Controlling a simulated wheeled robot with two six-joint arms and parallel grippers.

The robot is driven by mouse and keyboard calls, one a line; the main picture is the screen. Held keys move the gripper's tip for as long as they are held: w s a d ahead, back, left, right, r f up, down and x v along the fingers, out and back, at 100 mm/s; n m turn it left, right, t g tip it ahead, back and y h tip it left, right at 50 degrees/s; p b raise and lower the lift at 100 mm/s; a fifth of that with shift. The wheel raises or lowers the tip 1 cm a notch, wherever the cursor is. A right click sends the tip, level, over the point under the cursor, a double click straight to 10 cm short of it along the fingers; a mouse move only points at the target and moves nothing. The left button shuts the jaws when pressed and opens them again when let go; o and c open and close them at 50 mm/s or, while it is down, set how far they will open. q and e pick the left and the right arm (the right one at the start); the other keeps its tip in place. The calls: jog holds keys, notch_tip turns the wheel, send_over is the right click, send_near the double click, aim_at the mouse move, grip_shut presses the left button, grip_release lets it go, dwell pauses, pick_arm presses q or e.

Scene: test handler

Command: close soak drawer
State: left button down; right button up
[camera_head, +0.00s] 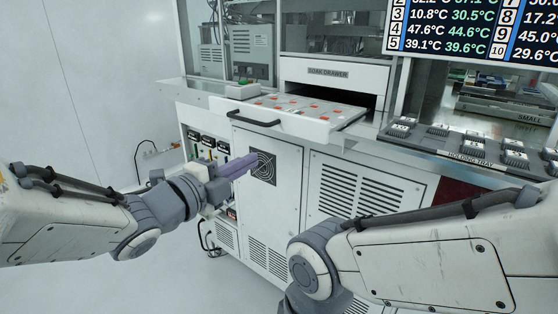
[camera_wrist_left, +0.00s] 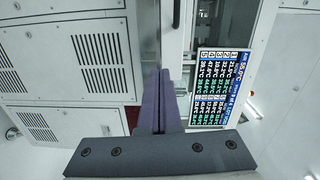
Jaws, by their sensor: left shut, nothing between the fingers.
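The soak drawer (camera_head: 330,122) is pulled out of the white machine in the head view. Its black handle (camera_head: 253,119) is on the front face, and its bed carries several small orange-marked pieces. The slot labelled SOAK DRAWER (camera_head: 328,73) is behind it. My left gripper (camera_head: 252,160) is shut and empty, below and in front of the drawer handle, apart from it. In the left wrist view the shut fingers (camera_wrist_left: 160,103) point toward the machine front. The drawer cannot be made out in that view. My right arm is at the lower right, its gripper out of frame.
A holding tray (camera_head: 440,146) with several dark chip pieces sits on the ledge at right. A temperature screen (camera_head: 470,30) hangs above it and also shows in the left wrist view (camera_wrist_left: 221,90). Vented panels (camera_head: 362,187) are below the drawer. Open floor lies at left.

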pick_arm(q)
jog(key=m, duration=0.1)
jog(key=p, duration=0.3)
send_near(299, 136)
jog(key=shift+h, duration=0.4)
jog(key=x, duration=0.7)
jog(key=shift+a+f, duration=0.1)
jog(key=shift+f, duration=0.15)
pick_arm(e)
jog(key=shift+s+r, duration=0.15)
jog(key=shift+r, duration=0.35)
jog(key=shift+s+r, duration=0.15)
jog(key=shift+r, duration=0.35)
